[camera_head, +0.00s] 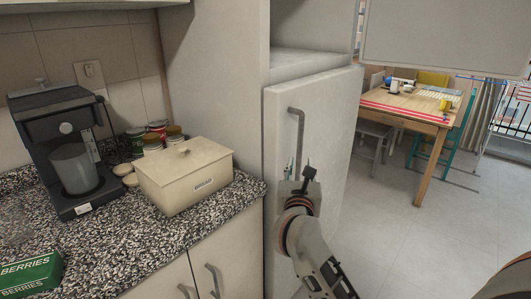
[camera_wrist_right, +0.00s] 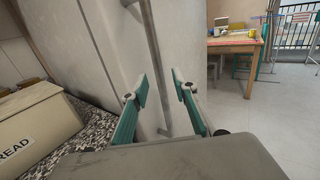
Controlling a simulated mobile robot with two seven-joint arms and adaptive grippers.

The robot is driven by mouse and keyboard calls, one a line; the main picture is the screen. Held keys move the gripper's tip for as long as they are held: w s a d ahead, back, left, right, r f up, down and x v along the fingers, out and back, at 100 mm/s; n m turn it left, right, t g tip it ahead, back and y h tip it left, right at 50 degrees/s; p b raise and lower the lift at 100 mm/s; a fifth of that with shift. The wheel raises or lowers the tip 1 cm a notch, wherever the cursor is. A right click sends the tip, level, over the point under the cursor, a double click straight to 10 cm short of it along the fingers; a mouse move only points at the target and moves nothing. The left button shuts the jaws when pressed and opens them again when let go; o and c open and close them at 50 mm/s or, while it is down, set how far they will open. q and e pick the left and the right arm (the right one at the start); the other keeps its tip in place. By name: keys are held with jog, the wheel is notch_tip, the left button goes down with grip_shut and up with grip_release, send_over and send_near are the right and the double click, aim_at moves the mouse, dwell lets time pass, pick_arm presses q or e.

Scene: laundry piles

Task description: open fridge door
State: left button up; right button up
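The pale fridge door (camera_head: 330,150) stands in the middle of the head view, and I cannot tell if it is fully shut. Its grey vertical bar handle (camera_head: 299,125) is near the door's left edge. My right gripper (camera_head: 300,167) is at the handle's lower part. In the wrist view the right gripper (camera_wrist_right: 161,88) has its two green-lined fingers apart, with the handle (camera_wrist_right: 154,60) running between and beyond them. It does not look closed on the bar. My left gripper is not in view.
A speckled counter (camera_head: 140,250) left of the fridge holds a cream bread box (camera_head: 185,180), a coffee machine (camera_head: 65,140), jars and a green berries box (camera_head: 30,275). A panel (camera_head: 445,35) juts out upper right. Open floor (camera_head: 385,235) and a wooden table (camera_head: 410,110) lie right.

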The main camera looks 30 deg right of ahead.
aim_at(299, 154)
jog(key=x, duration=0.8)
jog(key=shift+w+a+f, duration=0.1)
jog(key=shift+a+f, duration=0.05)
jog(key=shift+a, duration=0.05)
jog(key=shift+c, duration=0.4)
grip_shut()
